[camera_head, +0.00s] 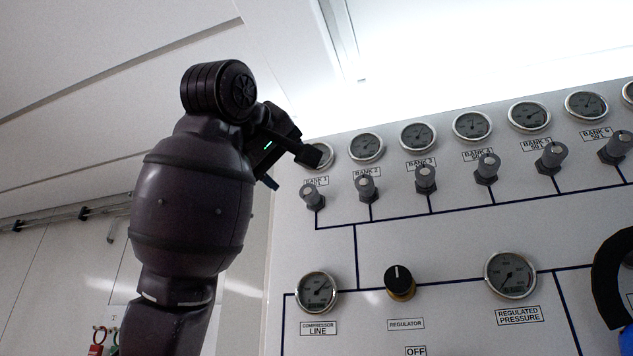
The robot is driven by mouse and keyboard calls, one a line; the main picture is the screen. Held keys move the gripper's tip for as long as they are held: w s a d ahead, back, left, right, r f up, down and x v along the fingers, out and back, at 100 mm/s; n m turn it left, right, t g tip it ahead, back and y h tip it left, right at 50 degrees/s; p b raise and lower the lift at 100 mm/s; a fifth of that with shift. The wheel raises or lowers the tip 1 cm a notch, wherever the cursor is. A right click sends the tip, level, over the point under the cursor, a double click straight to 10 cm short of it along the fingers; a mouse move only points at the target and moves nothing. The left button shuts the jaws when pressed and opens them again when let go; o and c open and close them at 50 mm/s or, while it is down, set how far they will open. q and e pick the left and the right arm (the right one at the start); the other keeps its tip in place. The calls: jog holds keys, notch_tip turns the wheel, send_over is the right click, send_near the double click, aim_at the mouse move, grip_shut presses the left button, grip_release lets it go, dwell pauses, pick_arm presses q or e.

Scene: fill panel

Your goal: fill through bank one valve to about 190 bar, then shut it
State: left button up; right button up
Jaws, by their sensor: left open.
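The bank 1 valve (311,196) is a small grey knob at the left end of the upper row on the panel, under its BANK 1 label (316,181). The bank 1 gauge (327,149) above it is partly covered by my left gripper, and its needle cannot be read. My left gripper (293,169) is open and empty, up and left of the valve knob, with one dark finger in front of the gauge. I see no contact with the knob. The regulated pressure gauge (510,273) is at the lower right; its reading is too small to tell. My right gripper is not in view.
More grey bank valves, such as bank 2 (366,188) and bank 3 (426,179), stick out to the right. Below are the compressor line gauge (316,293) and black regulator knob (399,281). A black curved part (609,278) stands at the right edge.

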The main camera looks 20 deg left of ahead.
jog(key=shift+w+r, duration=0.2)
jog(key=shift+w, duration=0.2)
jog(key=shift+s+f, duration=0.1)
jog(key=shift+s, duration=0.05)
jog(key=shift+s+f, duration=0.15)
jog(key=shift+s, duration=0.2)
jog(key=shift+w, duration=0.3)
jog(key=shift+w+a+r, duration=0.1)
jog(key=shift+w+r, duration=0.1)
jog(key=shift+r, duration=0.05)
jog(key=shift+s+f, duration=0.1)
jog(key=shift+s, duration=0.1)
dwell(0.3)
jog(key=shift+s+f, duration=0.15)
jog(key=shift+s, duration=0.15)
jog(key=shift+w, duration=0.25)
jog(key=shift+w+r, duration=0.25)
